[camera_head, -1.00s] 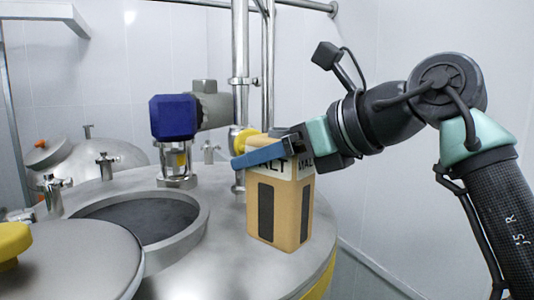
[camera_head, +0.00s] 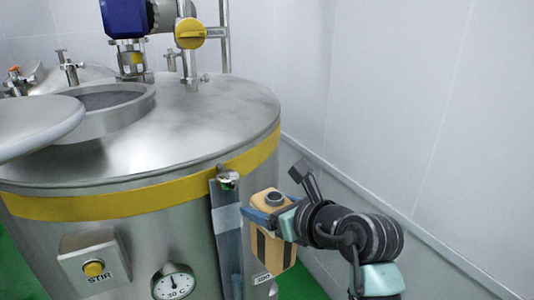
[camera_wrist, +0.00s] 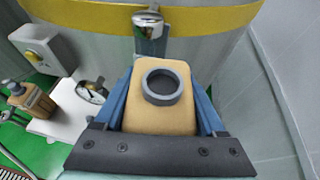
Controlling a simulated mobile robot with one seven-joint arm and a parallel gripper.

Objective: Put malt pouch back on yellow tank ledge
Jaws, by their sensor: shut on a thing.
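The malt pouch (camera_head: 268,255) is a tan, box-like pack with dark stripes and a round grey cap on top. My gripper (camera_head: 268,219) is shut on it near its top, with a blue finger on either side. The pouch is held roughly upright in front of the tank wall, below the yellow band (camera_head: 120,203) of the steel tank (camera_head: 150,225). In the wrist view the pouch (camera_wrist: 160,112) sits between the blue fingers (camera_wrist: 160,100). The pouch hides what lies beneath it there, and I cannot make out a ledge for certain.
A steel tap or fitting (camera_head: 228,178) with a vertical strip (camera_head: 226,235) is close left of the pouch. A STIR button box (camera_head: 95,268) and a dial gauge (camera_head: 173,282) are on the tank. A brown pump bottle (camera_wrist: 30,98) stands lower left. The wall (camera_head: 400,110) is at right.

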